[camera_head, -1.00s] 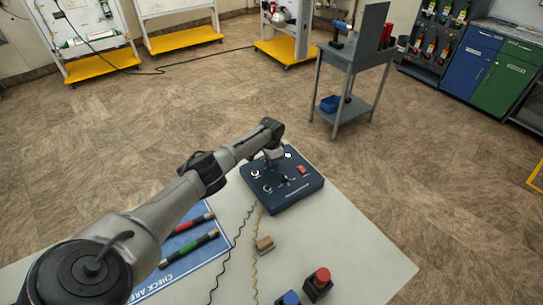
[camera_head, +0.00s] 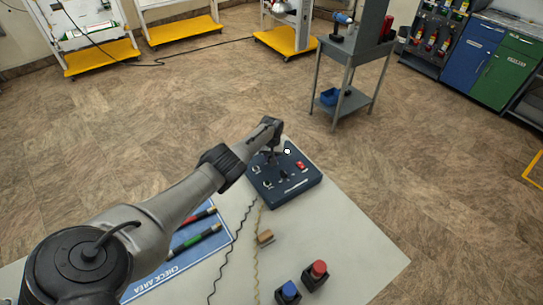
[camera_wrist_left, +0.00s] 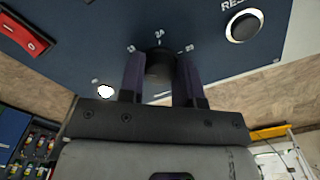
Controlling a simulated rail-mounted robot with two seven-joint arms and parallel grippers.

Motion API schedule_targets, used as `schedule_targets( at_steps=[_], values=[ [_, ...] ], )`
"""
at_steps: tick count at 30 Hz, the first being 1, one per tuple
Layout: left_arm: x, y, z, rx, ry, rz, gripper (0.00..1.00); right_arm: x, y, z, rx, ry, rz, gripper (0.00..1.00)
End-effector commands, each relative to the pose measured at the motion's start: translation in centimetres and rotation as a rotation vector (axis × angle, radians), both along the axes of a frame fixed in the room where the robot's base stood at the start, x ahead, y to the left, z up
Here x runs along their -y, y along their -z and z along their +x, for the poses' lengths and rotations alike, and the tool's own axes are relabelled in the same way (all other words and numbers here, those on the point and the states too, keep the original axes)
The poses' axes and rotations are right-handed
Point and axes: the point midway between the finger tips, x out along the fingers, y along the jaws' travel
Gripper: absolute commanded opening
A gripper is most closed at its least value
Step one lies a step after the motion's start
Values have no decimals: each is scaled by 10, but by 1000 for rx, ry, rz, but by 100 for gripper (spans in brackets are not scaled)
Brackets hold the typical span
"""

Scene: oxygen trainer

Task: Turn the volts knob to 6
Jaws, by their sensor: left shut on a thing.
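A dark blue control box (camera_head: 300,188) sits on the table near its far corner. My left gripper (camera_head: 272,157) reaches its far side from above. In the left wrist view a dark round knob (camera_wrist_left: 160,62) stands between the two fingers of my left gripper (camera_wrist_left: 160,75), and the fingers are shut on it. Small white marks (camera_wrist_left: 187,33) sit around the knob on the panel, too small to read surely. The knob's pointer is hidden. My right gripper is not in view.
The box also has a red switch (camera_wrist_left: 25,34), a silver round button (camera_wrist_left: 244,26) and a white round spot (camera_wrist_left: 105,91). A blue check mat (camera_head: 165,279), a small tan block (camera_head: 265,237), a red button (camera_head: 319,269) and a blue button (camera_head: 289,291) lie nearer.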

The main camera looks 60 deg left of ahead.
Motion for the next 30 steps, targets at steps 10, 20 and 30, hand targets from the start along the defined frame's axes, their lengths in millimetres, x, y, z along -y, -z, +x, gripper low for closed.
schedule_targets(
  at_steps=[10, 20, 30],
  values=[
    [0, -2, 1, 2, -324, -2, 8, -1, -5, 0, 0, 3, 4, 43],
    [0, -2, 1, 2, -566, 0, 8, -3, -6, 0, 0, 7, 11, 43],
    [0, -2, 1, 2, -698, 0, 8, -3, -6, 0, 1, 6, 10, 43]
  ],
)
